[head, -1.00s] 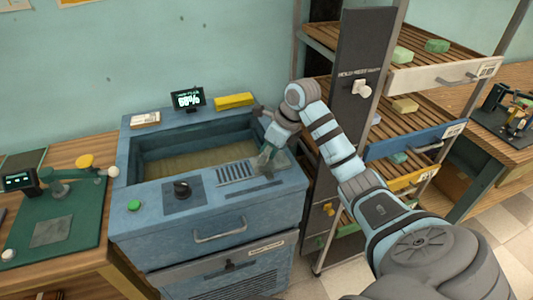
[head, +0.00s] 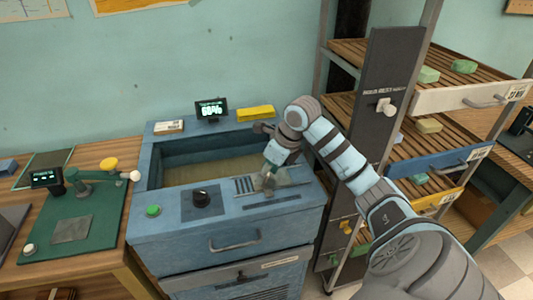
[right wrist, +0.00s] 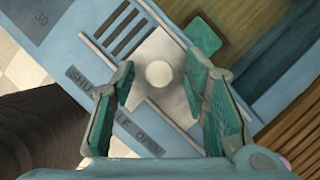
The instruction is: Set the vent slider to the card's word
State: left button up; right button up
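The vent is a row of dark slots (head: 245,185) in the blue cabinet's top. In the right wrist view, a metal slider plate (right wrist: 150,50) with a round pale knob (right wrist: 159,75) lies beside the slots. Lettering (right wrist: 90,92) along the strip starts "SHU" and ends "OPEN"; my finger hides the middle. My right gripper (head: 270,178) points down over the plate, fingers apart on either side of the knob; contact is not visible. My left gripper is out of view.
The cabinet (head: 165,222) has a black dial (head: 201,199), a green button (head: 153,211), an open basin (head: 200,165) and a lit display (head: 211,109). A yellow block (head: 255,112) lies behind. A drying rack (head: 400,175) stands close on the right.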

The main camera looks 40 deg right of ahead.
jog(key=shift+s+d+r, duration=0.1)
jog(key=shift+r, duration=0.2)
jog(key=v, duration=1.1)
jog(key=shift+s+r, duration=0.1)
jog(key=shift+s, duration=0.05)
